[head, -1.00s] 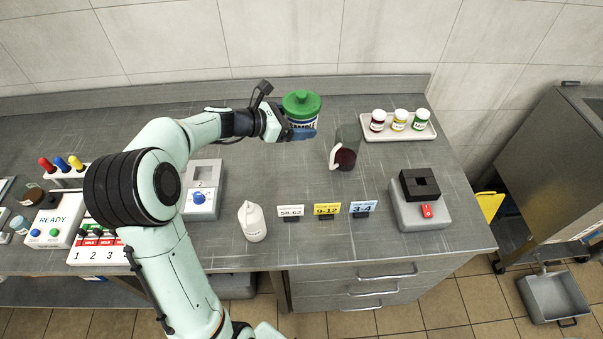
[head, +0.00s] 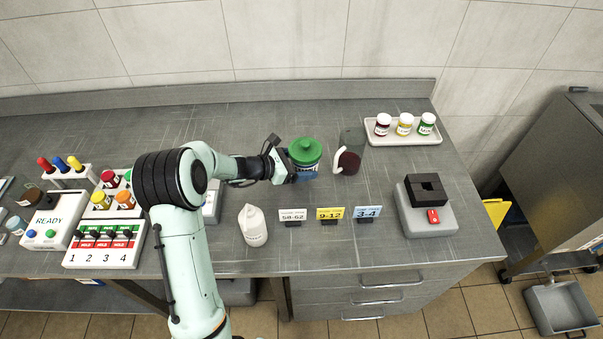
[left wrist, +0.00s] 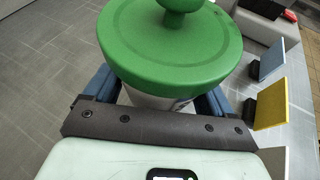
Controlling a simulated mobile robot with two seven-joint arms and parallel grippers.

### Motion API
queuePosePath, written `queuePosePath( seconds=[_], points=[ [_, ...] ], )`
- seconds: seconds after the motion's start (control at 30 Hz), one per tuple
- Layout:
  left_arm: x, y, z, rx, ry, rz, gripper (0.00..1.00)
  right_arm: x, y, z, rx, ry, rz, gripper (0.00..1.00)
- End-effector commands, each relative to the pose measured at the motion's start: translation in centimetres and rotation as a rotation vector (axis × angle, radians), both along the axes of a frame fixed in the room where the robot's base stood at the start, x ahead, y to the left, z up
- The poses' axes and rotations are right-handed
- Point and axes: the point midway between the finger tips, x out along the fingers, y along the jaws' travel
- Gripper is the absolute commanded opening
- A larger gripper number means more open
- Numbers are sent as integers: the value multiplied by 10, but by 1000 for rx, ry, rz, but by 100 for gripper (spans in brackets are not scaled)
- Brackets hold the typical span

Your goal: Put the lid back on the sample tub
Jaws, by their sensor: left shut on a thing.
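The sample tub (head: 309,168) has a white body with a dark blue label, and a green knobbed lid (head: 306,151) sits on its top. My left gripper (head: 302,174) is shut on the tub's body, below the lid. In the left wrist view, the blue fingers lie on either side of the white tub body (left wrist: 150,101), under the wide green lid (left wrist: 170,45). The lid looks about level, but its overhang hides most of the seam. I cannot tell whether the tub touches the bench. My right gripper is not in view.
Number cards (head: 330,215) and a white bottle (head: 253,226) stand in front. A tray (head: 400,139) of small jars is at the back right. The back-left bench is clear.

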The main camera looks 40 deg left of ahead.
Motion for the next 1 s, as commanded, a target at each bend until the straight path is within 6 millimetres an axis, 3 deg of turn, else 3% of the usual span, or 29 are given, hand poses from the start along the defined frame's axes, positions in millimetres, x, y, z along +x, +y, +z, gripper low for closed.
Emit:
queuePosePath(
  seconds=[0.17,0.5,0.93,0.97,1.0],
  points=[
    [0,0,0,0,-1,0,30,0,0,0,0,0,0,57],
    [0,0,-42,-2,1,1,30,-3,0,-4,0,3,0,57],
    [0,0,-46,0,0,0,30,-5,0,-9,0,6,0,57],
    [0,0,-46,0,1,0,91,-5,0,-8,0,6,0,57],
    [0,0,-46,0,1,0,100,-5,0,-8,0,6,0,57]
  ],
)
